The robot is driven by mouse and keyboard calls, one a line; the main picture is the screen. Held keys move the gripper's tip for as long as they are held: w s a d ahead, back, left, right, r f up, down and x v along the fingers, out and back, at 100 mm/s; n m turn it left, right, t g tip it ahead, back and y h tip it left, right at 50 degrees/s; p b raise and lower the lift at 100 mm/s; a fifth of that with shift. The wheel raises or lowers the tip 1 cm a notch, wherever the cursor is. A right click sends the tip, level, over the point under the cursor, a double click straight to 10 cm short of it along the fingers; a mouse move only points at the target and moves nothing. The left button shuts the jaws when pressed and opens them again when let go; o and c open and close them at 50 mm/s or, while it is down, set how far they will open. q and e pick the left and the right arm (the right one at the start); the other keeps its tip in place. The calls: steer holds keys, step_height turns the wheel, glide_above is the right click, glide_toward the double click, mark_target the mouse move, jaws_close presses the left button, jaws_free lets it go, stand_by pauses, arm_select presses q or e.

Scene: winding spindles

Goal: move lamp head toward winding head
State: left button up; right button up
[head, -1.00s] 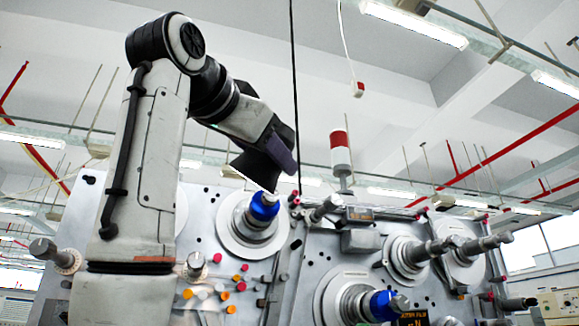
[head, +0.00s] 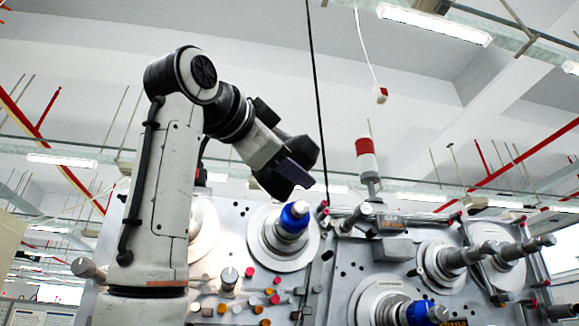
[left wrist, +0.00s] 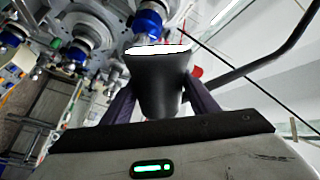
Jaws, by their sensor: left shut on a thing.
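My left gripper (head: 297,172), with dark purple fingers, is shut on a black lamp head (head: 271,184). In the left wrist view, the lamp head (left wrist: 162,88) is a black tapered shade between both fingers, with a bright white opening at its far end. The winding head looks to be the spindle with a blue collar (head: 294,218) on the grey machine panel. In the head view it appears just below the gripper; the left wrist view shows a blue collar (left wrist: 148,22) beyond the shade. Their gap in depth is unclear. My right gripper is out of view.
Another blue-collared spindle (head: 415,311) sits lower right, with several bare rollers (head: 470,253) farther right. A red and white beacon (head: 367,160) stands on the panel's top. A black cable (head: 316,90) hangs behind the gripper. A dark curved bar (left wrist: 275,52) passes beside the lamp head.

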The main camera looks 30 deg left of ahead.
arm_select(q)
steer(key=shift+a, duration=0.1)
steer(key=o, duration=1.5)
steer(key=shift+s, duration=0.1)
steer(key=s+f+b, duration=0.1)
steer(key=s+b, duration=0.2)
steer(key=s, duration=0.7)
steer(key=shift+a, duration=0.15)
steer(key=shift+s, duration=0.1)
